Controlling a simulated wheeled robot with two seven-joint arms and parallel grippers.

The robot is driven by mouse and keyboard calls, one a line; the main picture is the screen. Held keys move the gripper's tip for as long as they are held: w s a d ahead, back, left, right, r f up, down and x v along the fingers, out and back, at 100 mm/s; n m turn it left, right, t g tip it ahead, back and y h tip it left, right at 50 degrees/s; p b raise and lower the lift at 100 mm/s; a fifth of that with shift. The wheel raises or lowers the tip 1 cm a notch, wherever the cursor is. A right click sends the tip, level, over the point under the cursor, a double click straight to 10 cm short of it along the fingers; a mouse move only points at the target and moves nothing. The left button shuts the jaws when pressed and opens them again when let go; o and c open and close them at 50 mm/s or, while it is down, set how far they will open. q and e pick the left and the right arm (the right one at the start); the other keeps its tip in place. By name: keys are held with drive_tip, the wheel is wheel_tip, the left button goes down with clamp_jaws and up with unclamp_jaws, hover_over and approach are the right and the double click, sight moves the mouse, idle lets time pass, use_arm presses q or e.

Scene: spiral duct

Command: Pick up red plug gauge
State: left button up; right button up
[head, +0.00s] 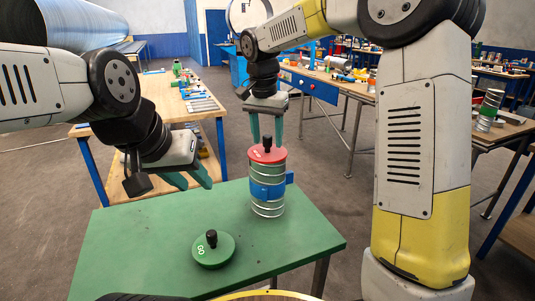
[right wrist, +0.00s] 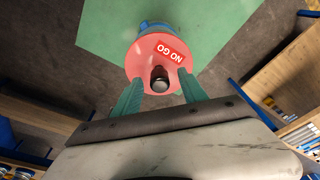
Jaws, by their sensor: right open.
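The red plug gauge (head: 260,154) has a red disc marked "NO GO" and a black knob. It sits on top of the upright ribbed metal duct (head: 267,207), which has a blue clamp (head: 270,188) around it. In the right wrist view the red disc (right wrist: 147,60) fills the upper middle. My right gripper (head: 266,140) is open, its green fingers pointing down on either side of the black knob. Contact cannot be told. A green gauge (head: 213,251) marked "GO" lies at the table's front. My left gripper (head: 188,181) is at the table's left edge, with its green fingers apart and empty.
The green table (head: 140,245) is bare at left and right of the duct. A wooden workbench (head: 165,100) with tools stands behind on the left. More cluttered benches (head: 345,85) stand behind on the right. A large metal duct (head: 85,25) is at the far left.

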drive_tip(key=shift+f, duration=0.2)
clamp_jaws()
drive_tip(key=shift+r, duration=0.1)
idle(1.2)
